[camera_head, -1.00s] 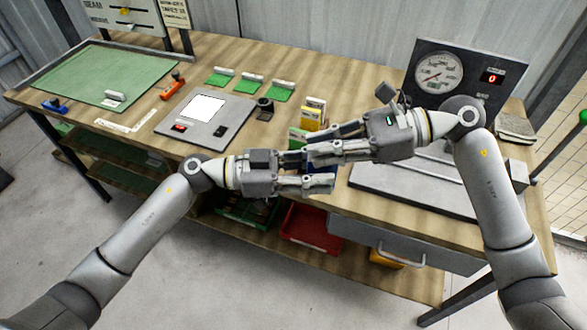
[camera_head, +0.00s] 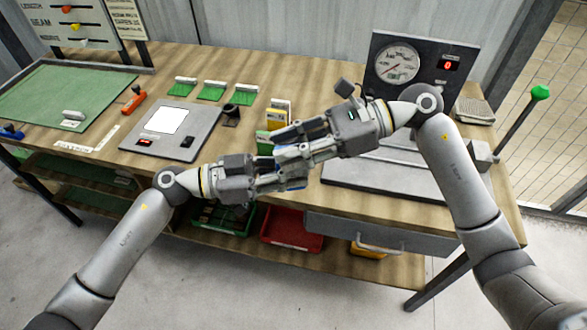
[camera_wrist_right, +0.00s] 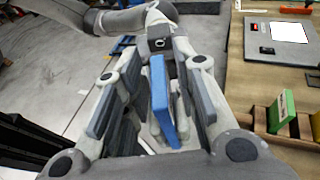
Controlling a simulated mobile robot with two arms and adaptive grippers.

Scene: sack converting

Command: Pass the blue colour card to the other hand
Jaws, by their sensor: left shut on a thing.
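The blue colour card (camera_wrist_right: 159,95) stands on edge between the two spread fingers of my right gripper in the right wrist view. Gaps show on both sides of it, so the right fingers do not appear to touch it. My left gripper (camera_head: 290,174) is shut on the card's far end and comes from the opposite side. In the head view the two grippers face and overlap each other above the bench's front edge. My right gripper (camera_head: 281,147) is open there. Only a sliver of blue shows among the fingers; the rest of the card is hidden.
A holder with yellow and green cards (camera_head: 279,112) stands just behind the grippers. A gauge panel (camera_head: 412,68) stands at the back right. A grey plate with a white square (camera_head: 193,135) lies to the left. A red bin (camera_head: 291,233) sits below.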

